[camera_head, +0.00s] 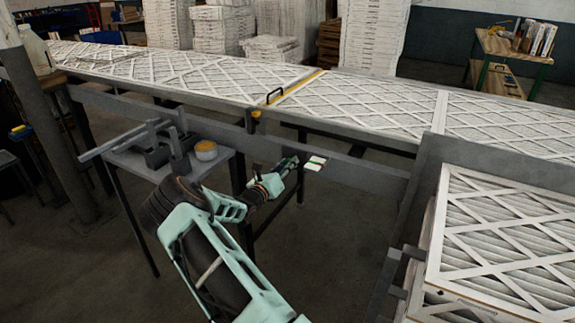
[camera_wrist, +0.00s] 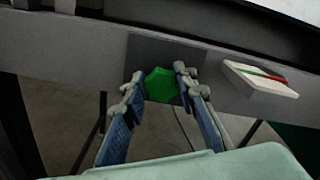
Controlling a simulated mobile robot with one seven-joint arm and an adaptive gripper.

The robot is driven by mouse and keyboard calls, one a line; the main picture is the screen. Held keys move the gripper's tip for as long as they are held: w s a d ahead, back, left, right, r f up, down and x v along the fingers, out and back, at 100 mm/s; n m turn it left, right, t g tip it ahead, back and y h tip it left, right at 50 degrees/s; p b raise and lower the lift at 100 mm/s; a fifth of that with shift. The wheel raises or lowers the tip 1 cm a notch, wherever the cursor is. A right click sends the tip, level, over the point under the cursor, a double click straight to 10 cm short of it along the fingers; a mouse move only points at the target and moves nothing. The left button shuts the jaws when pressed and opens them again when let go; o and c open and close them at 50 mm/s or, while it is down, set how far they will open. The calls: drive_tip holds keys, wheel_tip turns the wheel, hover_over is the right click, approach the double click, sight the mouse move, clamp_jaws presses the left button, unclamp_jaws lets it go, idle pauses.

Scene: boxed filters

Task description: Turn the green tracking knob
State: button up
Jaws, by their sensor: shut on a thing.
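The green tracking knob (camera_wrist: 161,85) shows in the wrist view on a dark plate on the side rail of the conveyor. My gripper (camera_wrist: 160,88) has one finger on each side of the knob and is shut on it. In the head view my gripper (camera_head: 296,165) reaches the conveyor's side rail, just left of a small white box. The knob is too small or hidden to make out in the head view.
The white box (camera_wrist: 260,78) with red and green marks is fixed on the rail right of the knob. A small table (camera_head: 135,160) with grey parts and a jar (camera_head: 206,151) stands left of my arm. Boxed filters (camera_head: 505,245) are stacked at the right. The conveyor rail (camera_head: 350,172) runs across.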

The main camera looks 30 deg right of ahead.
drive_tip(key=o, duration=1.2)
drive_tip(key=shift+c, duration=0.2)
drive_tip(key=shift+a, duration=0.1)
drive_tip(key=v, duration=1.2)
